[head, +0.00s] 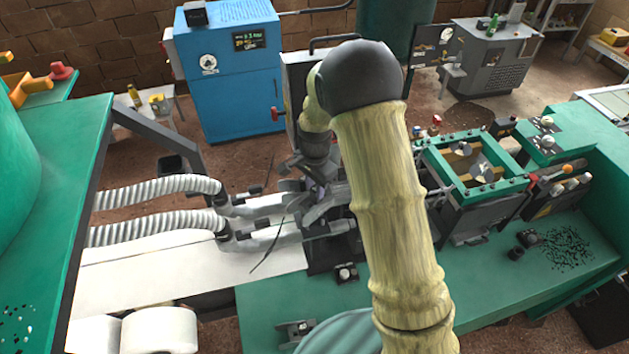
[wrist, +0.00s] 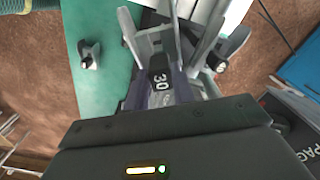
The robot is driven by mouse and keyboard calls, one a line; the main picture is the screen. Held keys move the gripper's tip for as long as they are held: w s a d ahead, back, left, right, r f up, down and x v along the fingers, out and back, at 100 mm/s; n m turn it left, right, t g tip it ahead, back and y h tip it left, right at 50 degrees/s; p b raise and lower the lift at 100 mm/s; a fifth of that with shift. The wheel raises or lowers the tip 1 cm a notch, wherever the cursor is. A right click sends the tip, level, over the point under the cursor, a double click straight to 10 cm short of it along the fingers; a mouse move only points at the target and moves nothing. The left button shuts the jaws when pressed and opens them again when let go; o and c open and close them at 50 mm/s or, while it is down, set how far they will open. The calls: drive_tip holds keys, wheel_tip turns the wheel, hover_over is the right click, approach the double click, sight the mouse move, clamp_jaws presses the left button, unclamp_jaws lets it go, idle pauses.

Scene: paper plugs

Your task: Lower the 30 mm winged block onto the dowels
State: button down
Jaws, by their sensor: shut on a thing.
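The 30 mm winged block, marked "30" (wrist: 161,82), shows in the wrist view as a dark piece just in front of my gripper. My gripper (wrist: 162,98) is shut on it. Pale grey parts flare out on both sides just beyond the number; I cannot tell which are its wings and which belong to the machine. In the head view my gripper (head: 314,186) is over the machine in the middle, partly hidden by my arm. I cannot make out the dowels or whether the block touches them.
Two ribbed white hoses (head: 155,190) run into the machine from the left. A small dark fixture (head: 345,272) sits on the green bench (head: 265,318). A green-framed box (head: 470,165) stands to the right, a blue cabinet (head: 232,85) behind.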

sight(312, 203)
drive_tip(key=shift+r, duration=0.1)
idle(0.3)
drive_tip(key=m, duration=0.1)
drive_tip(key=m+p, duration=0.1)
drive_tip(key=m, duration=0.1)
drive_tip(key=m+p, duration=0.1)
drive_tip(key=m, duration=0.1)
drive_tip(key=shift+s+a+r, duration=0.1)
drive_tip(key=shift+a+r, duration=0.1)
drive_tip(key=shift+a, duration=0.1)
drive_tip(key=shift+f+m, duration=0.25)
drive_tip(key=shift+m, duration=0.25)
drive_tip(key=shift+f+b, duration=1.85)
drive_tip(key=shift+f, duration=1)
drive_tip(key=shift+d, duration=0.1)
drive_tip(key=shift+f, duration=0.65)
drive_tip(key=shift+s+a+f+b, duration=0.15)
drive_tip(key=shift+a+b, duration=0.05)
drive_tip(key=shift+b, duration=0.15)
drive_tip(key=shift+d+f, duration=0.1)
drive_tip(key=shift+f, duration=0.15)
